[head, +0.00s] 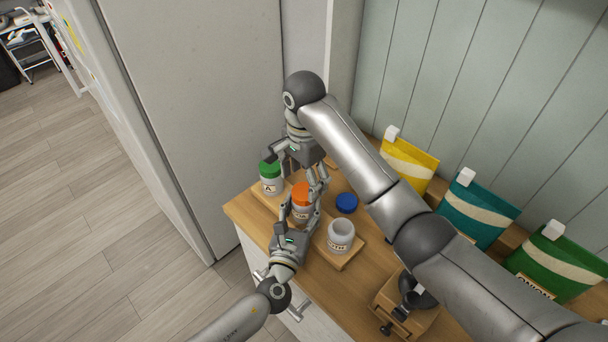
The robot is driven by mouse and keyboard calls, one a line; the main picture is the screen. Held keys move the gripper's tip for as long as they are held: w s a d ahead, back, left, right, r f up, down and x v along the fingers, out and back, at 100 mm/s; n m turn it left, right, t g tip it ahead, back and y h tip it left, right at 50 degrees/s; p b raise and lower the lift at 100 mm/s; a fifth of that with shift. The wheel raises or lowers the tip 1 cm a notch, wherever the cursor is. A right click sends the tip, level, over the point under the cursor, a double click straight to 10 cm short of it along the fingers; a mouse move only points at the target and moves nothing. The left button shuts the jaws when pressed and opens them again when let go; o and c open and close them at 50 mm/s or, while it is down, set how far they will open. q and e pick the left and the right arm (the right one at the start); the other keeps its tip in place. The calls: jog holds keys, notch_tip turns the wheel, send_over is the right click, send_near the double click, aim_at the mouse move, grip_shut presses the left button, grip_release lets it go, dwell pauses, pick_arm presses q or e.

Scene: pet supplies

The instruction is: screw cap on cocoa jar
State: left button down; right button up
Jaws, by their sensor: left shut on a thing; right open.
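Three glass jars stand at the near-left end of the wooden counter, and I cannot read their labels surely enough to tell which is cocoa. One jar (300,214) has an orange cap (301,190) on top. My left gripper (301,207) is shut on this jar, with fingers on both sides. My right gripper (293,174) is open above and behind it, with one finger near the green cap (270,169) and the other beside the orange cap. The green-capped jar (271,186) is at the left. An uncapped jar (340,238) stands at the right.
A blue cap (347,202) lies on the counter (240,209) behind the open jar. Clipped yellow (410,165), teal (476,213) and green (560,264) bags stand along the wall. A wooden box-like item (405,312) is at the front right. My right arm hides part of the counter.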

pick_arm(q)
jog(key=shift+f, duration=0.1)
pick_arm(e)
jog(key=shift+s+r, duration=0.1)
jog(key=shift+r, duration=0.4)
jog(key=shift+c, duration=0.4)
